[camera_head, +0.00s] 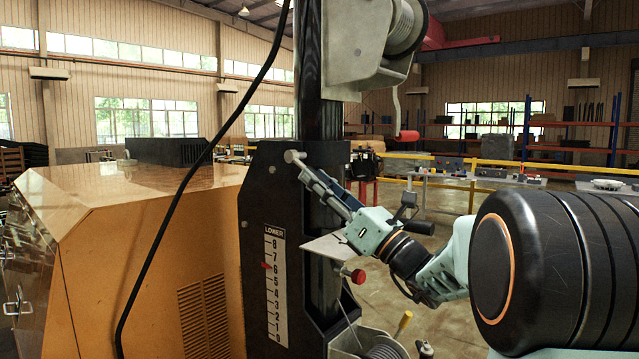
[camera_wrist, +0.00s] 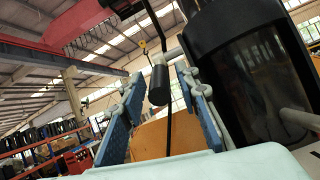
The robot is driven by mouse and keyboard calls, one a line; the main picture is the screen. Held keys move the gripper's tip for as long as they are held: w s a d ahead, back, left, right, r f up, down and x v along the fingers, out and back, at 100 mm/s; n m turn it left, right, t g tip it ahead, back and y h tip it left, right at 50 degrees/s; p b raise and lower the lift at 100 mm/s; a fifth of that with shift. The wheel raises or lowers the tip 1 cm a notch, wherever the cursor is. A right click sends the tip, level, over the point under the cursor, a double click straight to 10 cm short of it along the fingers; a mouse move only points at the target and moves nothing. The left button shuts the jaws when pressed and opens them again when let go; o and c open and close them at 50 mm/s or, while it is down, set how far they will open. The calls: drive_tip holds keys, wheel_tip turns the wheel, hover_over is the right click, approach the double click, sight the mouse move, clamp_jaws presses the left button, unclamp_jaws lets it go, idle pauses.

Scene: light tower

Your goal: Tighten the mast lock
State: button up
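The black mast (camera_head: 320,75) stands upright in its dark housing, which carries a "LOWER" scale (camera_head: 276,285) with a red pointer near 6–7. My gripper (camera_head: 305,172) reaches from the right across the front of the mast, fingers pointing up and left. A short grey bar end (camera_head: 293,156) shows at its fingertips. In the wrist view my gripper (camera_wrist: 157,92) is open, with a dark cylindrical grip (camera_wrist: 159,85) between the fingers and a gap on each side. A red knob (camera_head: 354,276) sits below the gripper. I cannot tell which part is the mast lock.
An upper winch (camera_head: 404,28) with a red-handled crank (camera_head: 405,136) is above right. A lower winch (camera_head: 382,350) with a yellow grip is below. A black cable (camera_head: 200,160) hangs before the orange cabinet (camera_head: 110,240). Open floor and a workbench lie behind.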

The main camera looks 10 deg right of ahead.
drive_tip(key=v, duration=1.2)
